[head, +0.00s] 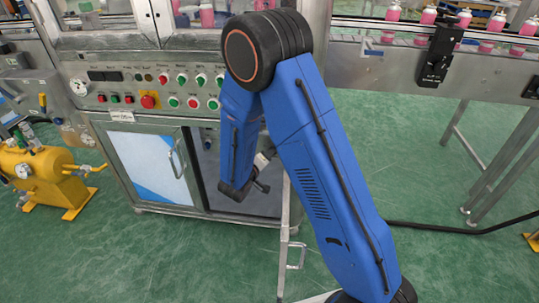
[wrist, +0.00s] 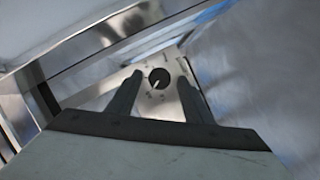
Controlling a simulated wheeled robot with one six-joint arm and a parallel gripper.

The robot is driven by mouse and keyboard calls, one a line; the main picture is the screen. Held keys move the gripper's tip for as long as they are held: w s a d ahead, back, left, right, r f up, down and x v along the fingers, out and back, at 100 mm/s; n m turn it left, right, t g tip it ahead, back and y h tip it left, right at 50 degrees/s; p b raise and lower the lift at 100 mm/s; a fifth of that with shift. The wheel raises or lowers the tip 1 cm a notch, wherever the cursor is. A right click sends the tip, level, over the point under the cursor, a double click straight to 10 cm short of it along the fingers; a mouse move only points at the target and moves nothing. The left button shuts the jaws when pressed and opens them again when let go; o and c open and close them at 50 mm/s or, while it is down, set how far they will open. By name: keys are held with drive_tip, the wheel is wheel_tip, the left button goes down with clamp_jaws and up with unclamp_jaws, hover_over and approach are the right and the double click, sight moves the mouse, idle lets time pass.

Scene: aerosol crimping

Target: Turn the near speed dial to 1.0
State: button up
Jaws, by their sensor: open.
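In the wrist view a round black dial (wrist: 159,78) with a white pointer line sits on a pale metal plate (wrist: 150,98) with small markings around it. The pointer points to the lower left; the marks are too small to read. My gripper (wrist: 159,79) is open, with one finger left of the dial and one right of it in the picture. Whether the fingers touch the dial or stop short of it, I cannot tell. In the head view my blue arm bends down in front of the steel cabinet (head: 150,207), and I cannot make out the dial there.
A panel of buttons and lamps (head: 160,88) runs across the cabinet above its doors. A door with a blue and white window (head: 150,168) is left of my arm. A yellow machine (head: 38,172) stands at the left. A conveyor with pink cans (head: 488,45) runs at the upper right.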

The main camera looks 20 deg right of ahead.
drive_tip(key=c, duration=1.1)
drive_tip(key=shift+o, duration=0.2)
drive_tip(key=n+t+h, duration=0.1)
drive_tip(key=n, duration=0.2)
drive_tip(key=n+t+h, duration=0.1)
drive_tip(key=n, duration=0.3)
drive_tip(key=f+n+h, duration=0.1)
drive_tip(key=n, duration=0.2)
drive_tip(key=shift+f+n+t, duration=0.1)
drive_tip(key=shift+n+t, duration=0.2)
drive_tip(key=shift+t, duration=0.1)
drive_tip(key=shift+n, duration=0.3)
drive_tip(key=o, duration=1.1)
drive_tip(key=shift+c, duration=0.2)
